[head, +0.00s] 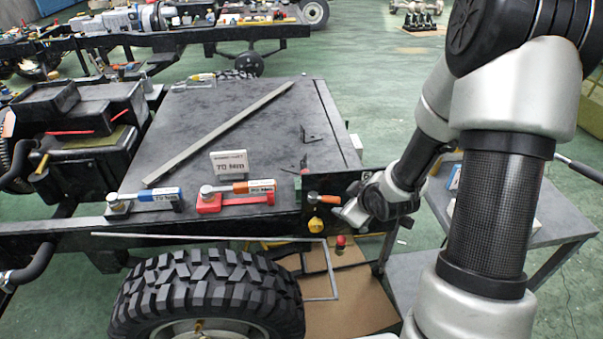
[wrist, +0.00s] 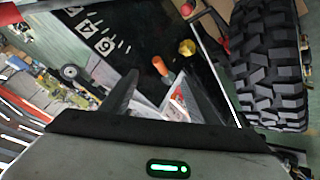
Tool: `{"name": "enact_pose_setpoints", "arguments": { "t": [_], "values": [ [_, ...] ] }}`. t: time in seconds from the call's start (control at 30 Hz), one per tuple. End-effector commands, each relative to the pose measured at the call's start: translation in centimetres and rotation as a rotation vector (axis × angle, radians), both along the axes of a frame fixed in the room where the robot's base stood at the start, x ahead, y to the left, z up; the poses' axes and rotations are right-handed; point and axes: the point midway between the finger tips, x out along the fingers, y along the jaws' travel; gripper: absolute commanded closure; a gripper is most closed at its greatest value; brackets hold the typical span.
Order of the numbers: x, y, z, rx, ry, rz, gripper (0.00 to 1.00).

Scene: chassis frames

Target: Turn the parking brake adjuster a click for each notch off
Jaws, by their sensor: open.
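A dark upright panel (head: 345,188) stands at the right end of the grey deck. An orange-handled lever (head: 322,199) and a yellow knob (head: 315,225) are on its face; either could belong to the brake adjuster. In the wrist view the panel shows a white scale with numerals (wrist: 100,42), the orange handle (wrist: 161,66) and the yellow knob (wrist: 187,47). My gripper (head: 343,213) is just right of the lever and knob. Its fingers (wrist: 155,90) are apart, with the orange handle beyond them and the knob further off.
A large black tyre (head: 205,292) is below the deck's front edge. A blue-handled wrench (head: 155,196), an orange-and-blue-handled wrench on a red holder (head: 208,202), a "70 Nm" sign (head: 229,164) and a long bar (head: 220,134) are on the deck. A grey cart (head: 510,222) stands right.

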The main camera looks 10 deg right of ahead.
Motion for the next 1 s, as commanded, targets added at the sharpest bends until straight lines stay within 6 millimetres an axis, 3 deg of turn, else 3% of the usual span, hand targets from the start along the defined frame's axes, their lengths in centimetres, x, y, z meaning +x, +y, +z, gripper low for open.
{"name": "enact_pose_setpoints", "arguments": {
  "t": [0.03,0.1,0.3,0.4,0.6,0.8,1.0],
  "values": [
    [-0.1,0.4,-4.1,0.028,-0.013,0.031,0.45],
    [-0.1,1.5,-7.6,0.062,-0.063,0.080,0.45],
    [-1.5,4.6,-15.6,0.194,-0.251,0.134,0.45],
    [-2.8,6.0,-18.3,0.265,-0.365,0.108,0.45],
    [-6.0,7.0,-21.4,0.370,-0.597,-0.054,0.45],
    [-8.7,6.5,-22.2,0.399,-0.735,-0.219,0.45],
    [-8.8,6.1,-22.1,0.398,-0.772,-0.266,0.45]
  ]
}}
